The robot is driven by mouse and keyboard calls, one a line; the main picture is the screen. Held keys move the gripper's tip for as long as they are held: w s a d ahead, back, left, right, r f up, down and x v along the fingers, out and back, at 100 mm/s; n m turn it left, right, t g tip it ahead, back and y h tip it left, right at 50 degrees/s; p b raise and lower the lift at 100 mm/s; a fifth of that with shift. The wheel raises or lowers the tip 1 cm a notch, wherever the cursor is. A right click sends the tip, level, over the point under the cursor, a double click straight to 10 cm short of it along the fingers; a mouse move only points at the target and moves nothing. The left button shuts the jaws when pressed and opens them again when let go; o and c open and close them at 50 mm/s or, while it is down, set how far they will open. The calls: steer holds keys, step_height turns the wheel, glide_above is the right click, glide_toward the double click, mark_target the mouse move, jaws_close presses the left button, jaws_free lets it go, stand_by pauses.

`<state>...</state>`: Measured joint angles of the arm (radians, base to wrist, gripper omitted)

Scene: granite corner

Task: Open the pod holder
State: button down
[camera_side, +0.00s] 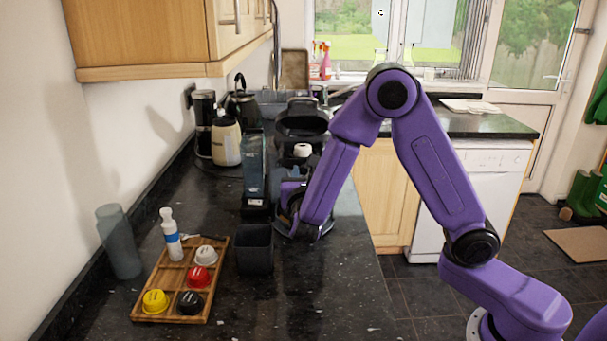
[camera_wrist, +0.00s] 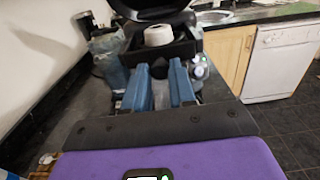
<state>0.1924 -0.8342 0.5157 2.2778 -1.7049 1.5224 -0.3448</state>
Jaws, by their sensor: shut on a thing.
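The black coffee machine (camera_side: 301,125) stands on the counter with its top part raised. A white pod (camera_side: 302,150) sits in its dark pod holder (camera_wrist: 181,50); the pod also shows in the wrist view (camera_wrist: 158,35). My gripper (camera_side: 291,187) is low at the machine's front. In the wrist view my gripper's two blue fingers (camera_wrist: 160,70) point at the front of the pod holder, below the pod. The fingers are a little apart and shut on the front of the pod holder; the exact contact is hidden.
A blue-grey water tank (camera_side: 255,168) stands left of the machine. A dark bin (camera_side: 254,249) and a wooden tray (camera_side: 146,309) with several pods and a white bottle (camera_side: 171,235) are nearer. A grey cylinder (camera_side: 119,242) stands by the wall. Counter to the front right is clear.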

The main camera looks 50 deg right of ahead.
steer(key=v, duration=0.7)
steer(key=shift+s+a, duration=0.1)
steer(key=c, duration=0.9)
jaws_free()
steer(key=v, duration=1.7)
steer(key=shift+s+a+r, duration=0.1)
